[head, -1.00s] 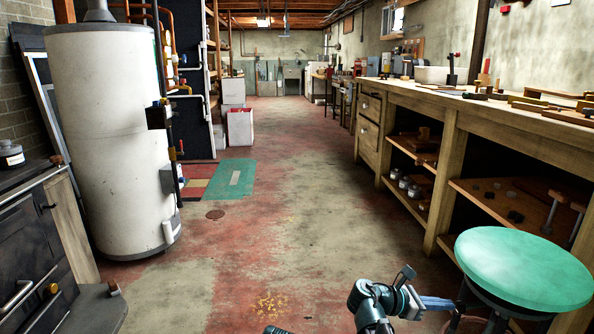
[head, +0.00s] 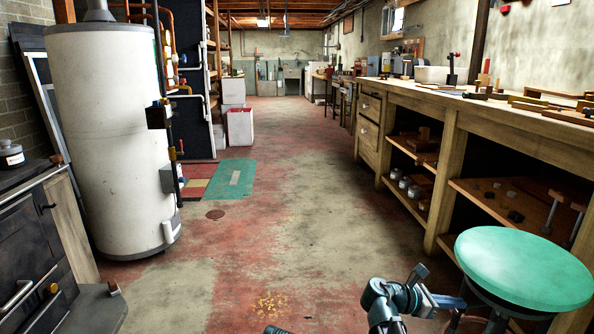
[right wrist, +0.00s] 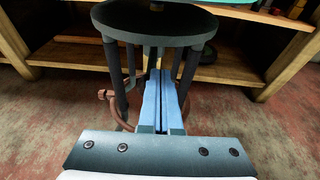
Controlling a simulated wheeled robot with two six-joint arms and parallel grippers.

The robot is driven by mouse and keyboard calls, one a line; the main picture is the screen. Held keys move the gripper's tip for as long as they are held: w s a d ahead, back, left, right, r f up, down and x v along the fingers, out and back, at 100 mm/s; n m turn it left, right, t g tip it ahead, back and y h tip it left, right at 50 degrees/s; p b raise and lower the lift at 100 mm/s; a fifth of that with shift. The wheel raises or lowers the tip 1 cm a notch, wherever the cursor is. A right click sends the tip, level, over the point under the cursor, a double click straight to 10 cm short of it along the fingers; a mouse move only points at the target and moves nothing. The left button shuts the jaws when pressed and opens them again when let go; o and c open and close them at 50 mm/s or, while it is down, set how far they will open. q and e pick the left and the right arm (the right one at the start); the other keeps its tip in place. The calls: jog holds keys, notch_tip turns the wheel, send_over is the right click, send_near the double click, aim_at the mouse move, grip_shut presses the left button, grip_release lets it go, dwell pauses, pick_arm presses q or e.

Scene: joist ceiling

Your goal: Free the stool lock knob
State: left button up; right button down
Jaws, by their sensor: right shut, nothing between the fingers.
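The stool has a round green seat (head: 523,268) at the lower right of the head view. In the right wrist view a dark disc (right wrist: 130,22) under the seat and dark legs stand straight ahead. A reddish-brown ring (right wrist: 116,110) runs low around the legs, with a small knob-like piece (right wrist: 102,94) on its left; I cannot tell whether this is the lock knob. My right gripper (head: 460,301) is at the stool's left side. Its blue fingers (right wrist: 161,75) are shut and empty, pointing between the legs below the disc.
A long wooden workbench (head: 449,180) with open shelves stands behind the stool. A white water heater (head: 105,140) and a dark stove (head: 35,235) are on the left. The floor between is clear.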

jog(key=shift+w+f, duration=0.1)
jog(key=shift+f, duration=0.1)
jog(key=shift+w+a+r, duration=0.1)
jog(key=shift+w+r, duration=0.05)
jog(key=shift+w, duration=0.5)
dwell(0.3)
jog(key=shift+w, duration=0.5)
dwell(0.4)
jog(key=a, duration=0.6)
jog(key=shift+s+r, duration=0.2)
jog(key=shift+r, duration=0.05)
dwell(0.3)
